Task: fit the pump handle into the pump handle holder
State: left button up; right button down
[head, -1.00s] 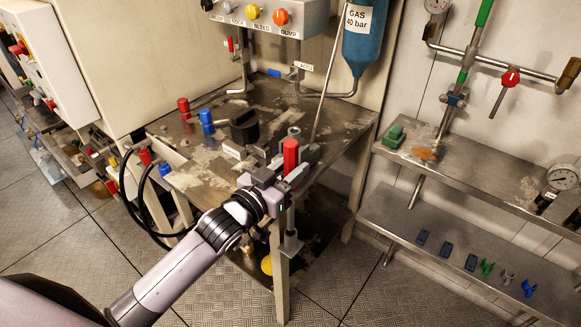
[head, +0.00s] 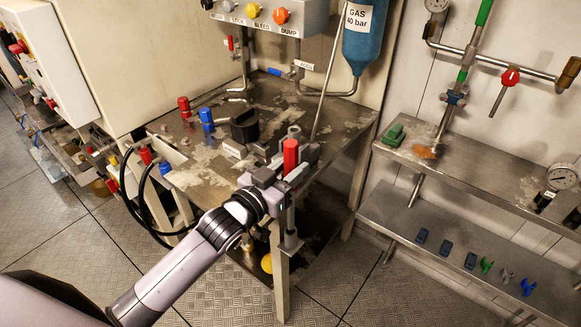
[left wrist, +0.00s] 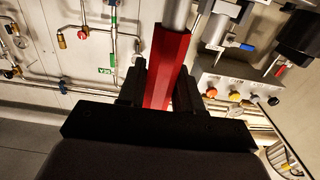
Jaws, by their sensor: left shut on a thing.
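The pump handle has a red grip (head: 290,155) that stands roughly upright at the front right corner of the steel table. My left gripper (head: 283,177) is shut around its lower part. In the left wrist view the red grip (left wrist: 167,62) lies between the two dark fingers (left wrist: 160,88), with a grey rod (left wrist: 176,14) running out of its far end. In the head view a grey upright rod (head: 290,222) with a wider foot shows below my gripper, beside the table leg. I cannot clearly make out the pump handle holder. My right gripper is not in view.
The steel table (head: 270,100) carries a black block (head: 244,126), red (head: 184,106) and blue (head: 206,119) capped fittings, and a slanting thin pipe (head: 325,85). Wall shelves (head: 460,170) stand at the right. Black hoses (head: 130,200) loop at the table's left.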

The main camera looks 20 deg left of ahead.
pick_arm(q)
notch_tip(320, 180, down, 7)
jog(key=b, duration=0.4)
jog(key=shift+r, duration=0.15)
dwell(1.8)
jog(key=o, duration=1)
jog(key=shift+c, duration=0.2)
jog(key=shift+s, duration=0.1)
jog(key=v, duration=0.7)
